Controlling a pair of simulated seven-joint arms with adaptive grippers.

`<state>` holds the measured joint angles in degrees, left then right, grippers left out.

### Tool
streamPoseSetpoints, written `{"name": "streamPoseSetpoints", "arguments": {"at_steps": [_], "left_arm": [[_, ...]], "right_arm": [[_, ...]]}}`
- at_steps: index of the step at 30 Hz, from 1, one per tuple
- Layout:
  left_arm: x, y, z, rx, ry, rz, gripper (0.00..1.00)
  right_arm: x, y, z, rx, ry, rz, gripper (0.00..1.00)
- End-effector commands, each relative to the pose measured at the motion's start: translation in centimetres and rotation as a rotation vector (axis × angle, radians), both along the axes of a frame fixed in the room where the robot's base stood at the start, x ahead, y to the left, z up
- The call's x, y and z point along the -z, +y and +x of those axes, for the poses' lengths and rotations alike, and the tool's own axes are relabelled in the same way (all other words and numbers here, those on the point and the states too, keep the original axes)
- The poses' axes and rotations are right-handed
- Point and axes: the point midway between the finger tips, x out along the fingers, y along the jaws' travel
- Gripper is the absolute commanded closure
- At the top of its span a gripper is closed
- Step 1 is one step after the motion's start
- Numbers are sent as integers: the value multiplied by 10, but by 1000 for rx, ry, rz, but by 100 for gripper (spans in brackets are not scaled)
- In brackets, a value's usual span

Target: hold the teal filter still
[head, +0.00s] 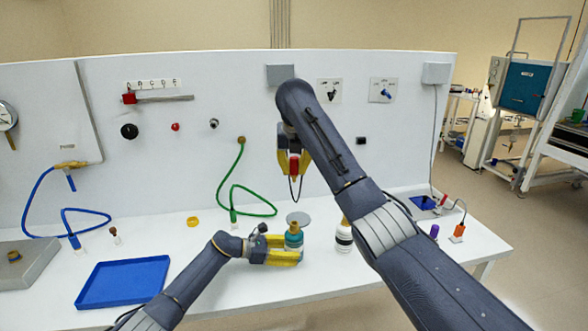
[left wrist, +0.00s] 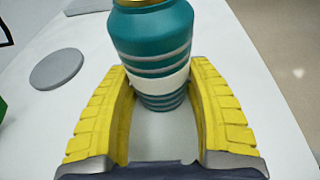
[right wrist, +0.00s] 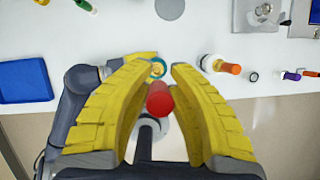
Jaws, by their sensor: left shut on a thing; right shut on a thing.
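The teal filter (head: 294,240) stands upright at the front middle of the white bench, with pale bands around it. In the left wrist view the filter (left wrist: 155,45) shows a gold rim at its top. My left gripper (head: 287,257) is shut around its lower part, one yellow finger on each side. My right gripper (head: 294,172) is above the filter, apart from it, shut on a red cylinder (right wrist: 159,99). In the right wrist view the filter's round top (right wrist: 158,68) shows just beyond the red cylinder.
A white banded bottle (head: 344,238) with an orange top stands right of the filter. A grey disc (head: 298,217) lies behind it. A blue tray (head: 123,283), a yellow ring (head: 193,221) and a green hose (head: 222,187) are to the left. The upright panel (head: 200,90) bounds the back.

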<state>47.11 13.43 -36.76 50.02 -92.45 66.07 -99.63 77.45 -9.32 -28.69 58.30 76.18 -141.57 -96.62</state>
Motion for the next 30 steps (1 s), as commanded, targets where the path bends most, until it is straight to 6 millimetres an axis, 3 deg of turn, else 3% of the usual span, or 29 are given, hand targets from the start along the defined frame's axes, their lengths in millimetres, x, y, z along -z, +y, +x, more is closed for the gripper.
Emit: {"name": "streamPoseSetpoints", "arguments": {"at_steps": [2, 3, 9, 20, 30], "left_arm": [[0, 0, 0, 0, 0, 0, 62], [0, 0, 0, 0, 0, 0, 41], [0, 0, 0, 0, 0, 0, 19], [-1, 7, -1, -1, -1, 1, 19], [-17, 56, -16, -2, -1, 2, 19]], "right_arm": [[0, 0, 0, 0, 0, 0, 100], [0, 0, 0, 0, 0, 0, 100], [0, 0, 0, 0, 0, 0, 100], [0, 0, 0, 0, 0, 0, 100], [0, 0, 0, 0, 0, 0, 100]]}}
